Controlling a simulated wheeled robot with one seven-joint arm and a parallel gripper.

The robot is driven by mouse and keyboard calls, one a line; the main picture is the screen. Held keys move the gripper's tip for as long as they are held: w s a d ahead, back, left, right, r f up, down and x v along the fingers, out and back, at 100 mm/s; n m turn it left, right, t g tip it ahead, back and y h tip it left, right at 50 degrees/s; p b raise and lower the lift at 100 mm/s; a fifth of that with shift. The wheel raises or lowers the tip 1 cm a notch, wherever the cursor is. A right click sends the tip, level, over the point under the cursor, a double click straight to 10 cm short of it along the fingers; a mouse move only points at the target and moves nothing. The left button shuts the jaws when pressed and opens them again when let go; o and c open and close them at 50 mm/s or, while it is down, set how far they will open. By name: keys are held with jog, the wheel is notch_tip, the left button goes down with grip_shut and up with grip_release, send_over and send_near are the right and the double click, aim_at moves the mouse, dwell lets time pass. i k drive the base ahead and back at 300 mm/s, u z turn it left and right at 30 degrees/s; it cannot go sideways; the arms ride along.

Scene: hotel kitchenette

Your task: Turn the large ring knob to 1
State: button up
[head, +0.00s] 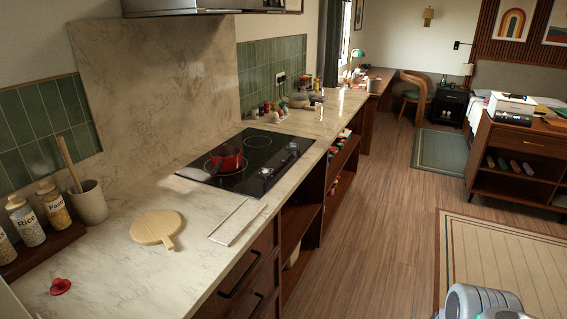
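A black glass cooktop (258,140) is set in the marble counter in the head view. Small silver knobs show along its right edge: one towards the far corner (293,147) and one towards the near corner (266,172). They are too small for me to read any marks, their setting, or which one serves the large ring. A grey and white part of my arm shows at the bottom right, over the floor and apart from the counter. My gripper's fingers are not in view.
A range hood (200,6) hangs above. Wooden floor (370,230) in front of the cabinets is clear; a rug (500,262) lies right.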

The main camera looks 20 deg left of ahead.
aim_at(265, 171)
jog(key=u, duration=0.05)
jog(key=i, duration=2.8)
jog(key=u, duration=4.65)
jog(key=i, duration=0.5)
